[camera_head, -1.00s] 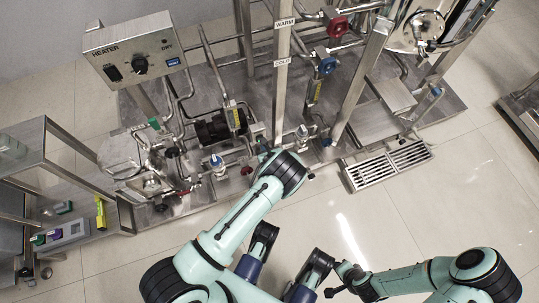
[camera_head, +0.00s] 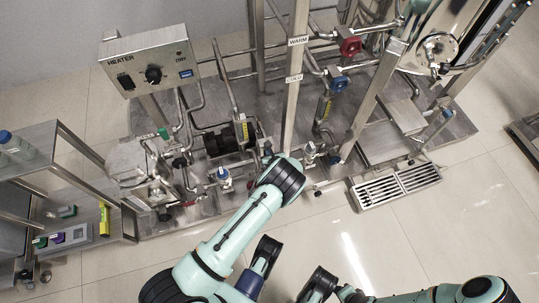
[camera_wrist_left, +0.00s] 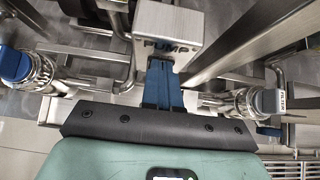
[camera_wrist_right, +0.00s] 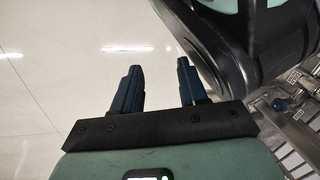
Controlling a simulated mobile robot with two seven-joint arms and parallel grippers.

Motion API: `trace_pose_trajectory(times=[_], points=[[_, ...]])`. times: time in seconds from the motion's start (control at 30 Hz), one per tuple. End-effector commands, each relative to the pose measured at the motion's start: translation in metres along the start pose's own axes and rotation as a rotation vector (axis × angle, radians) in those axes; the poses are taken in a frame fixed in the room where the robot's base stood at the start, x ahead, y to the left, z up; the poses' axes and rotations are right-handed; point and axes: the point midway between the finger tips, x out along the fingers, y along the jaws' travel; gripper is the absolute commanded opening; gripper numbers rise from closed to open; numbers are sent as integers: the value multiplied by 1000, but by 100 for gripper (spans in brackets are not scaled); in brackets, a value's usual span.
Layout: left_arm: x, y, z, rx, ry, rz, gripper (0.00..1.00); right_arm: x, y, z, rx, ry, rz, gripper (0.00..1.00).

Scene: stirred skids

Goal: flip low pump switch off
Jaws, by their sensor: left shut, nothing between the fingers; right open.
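A steel box marked PUMP (camera_wrist_left: 168,30) stands straight ahead in the left wrist view. My left gripper (camera_wrist_left: 160,66) is shut and empty, its blue fingertips just below the PUMP lettering. Whether they touch the box I cannot tell. The pump switch itself is not distinguishable; the fingers cover part of the box's near face. In the head view my left arm (camera_head: 245,220) reaches to the low front of the skid, and its wrist hides the fingertips and the box. My right gripper (camera_wrist_right: 158,70) is open and empty over bare floor.
A blue-handled valve (camera_wrist_left: 15,65) lies left of the fingers and a fitting tagged FILTER (camera_wrist_left: 258,103) right. A steel post (camera_head: 297,80) rises behind the left wrist. The HEATER box (camera_head: 150,60) stands upper left; a floor grate (camera_head: 397,186) lies right. Front floor is clear.

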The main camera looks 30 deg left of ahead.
Motion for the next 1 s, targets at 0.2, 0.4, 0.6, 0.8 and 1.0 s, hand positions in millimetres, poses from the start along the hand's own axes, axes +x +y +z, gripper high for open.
trace_pose_trajectory(times=[0.2,0.4,0.6,0.8,1.0], points=[[-1,3,9,-1,-12,4,0,-4,-1,0,0,0,0,43],[-8,3,19,-3,-18,5,0,-11,-2,1,0,2,-2,43],[-9,2,22,-4,-21,3,0,-12,-2,1,0,2,-2,43],[-9,1,23,-5,-22,1,0,-12,-2,1,-1,3,-2,43],[-9,0,23,-5,-22,1,0,-15,-14,-15,-16,56,-26,43]])
